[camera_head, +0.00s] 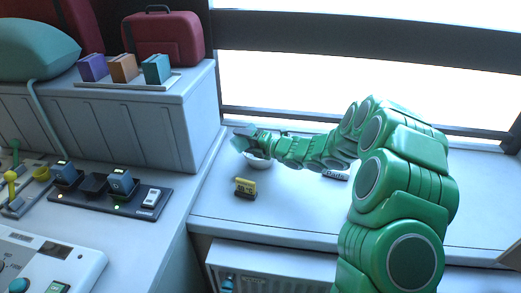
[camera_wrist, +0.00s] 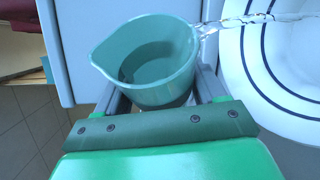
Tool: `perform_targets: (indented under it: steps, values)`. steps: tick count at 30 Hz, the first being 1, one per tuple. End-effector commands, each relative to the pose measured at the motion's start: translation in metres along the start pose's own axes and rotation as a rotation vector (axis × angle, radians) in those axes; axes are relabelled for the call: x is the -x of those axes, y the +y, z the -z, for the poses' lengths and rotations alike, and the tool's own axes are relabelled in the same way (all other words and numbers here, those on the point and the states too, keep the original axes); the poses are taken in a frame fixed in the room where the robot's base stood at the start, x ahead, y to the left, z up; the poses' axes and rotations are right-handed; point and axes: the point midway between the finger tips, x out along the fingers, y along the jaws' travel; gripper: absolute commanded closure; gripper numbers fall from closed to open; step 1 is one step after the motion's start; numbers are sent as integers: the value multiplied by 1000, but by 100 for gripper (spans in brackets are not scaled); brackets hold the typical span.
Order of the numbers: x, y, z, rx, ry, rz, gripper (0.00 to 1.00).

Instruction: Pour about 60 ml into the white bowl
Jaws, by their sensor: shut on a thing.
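A teal jug (camera_wrist: 150,88) with a pouring lip at its left is held between the two fingers of my gripper (camera_wrist: 162,92) in the wrist view. A darker area inside it looks like liquid, but its level is unclear. A clear, glassy strip (camera_wrist: 255,19) runs from the jug's right rim across the white bowl (camera_wrist: 245,65); I cannot tell whether it is liquid or solid. The bowl has dark blue rings and is cut off at the right. In the head view, my gripper (camera_head: 247,138) is above the bowl (camera_head: 259,162), which is mostly hidden. The bowl's contents are not clear.
A small yellow display (camera_head: 245,188) stands in front of the bowl. A white label (camera_head: 335,175) lies behind my arm. A grey raised cabinet (camera_head: 150,110) borders the left. A black tray (camera_head: 110,195) with blue blocks sits further left. The counter right of the display is clear.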

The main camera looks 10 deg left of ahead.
Motion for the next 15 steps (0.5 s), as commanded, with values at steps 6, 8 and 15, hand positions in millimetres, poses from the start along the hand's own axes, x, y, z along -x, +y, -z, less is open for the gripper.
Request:
perform_targets:
  steps: [6,8,15]
  values:
    - [1,0,-3,-20,-1,-9,65]
    - [1,1,-3,-23,-1,-10,65]
    - [-3,0,6,40,0,14,65]
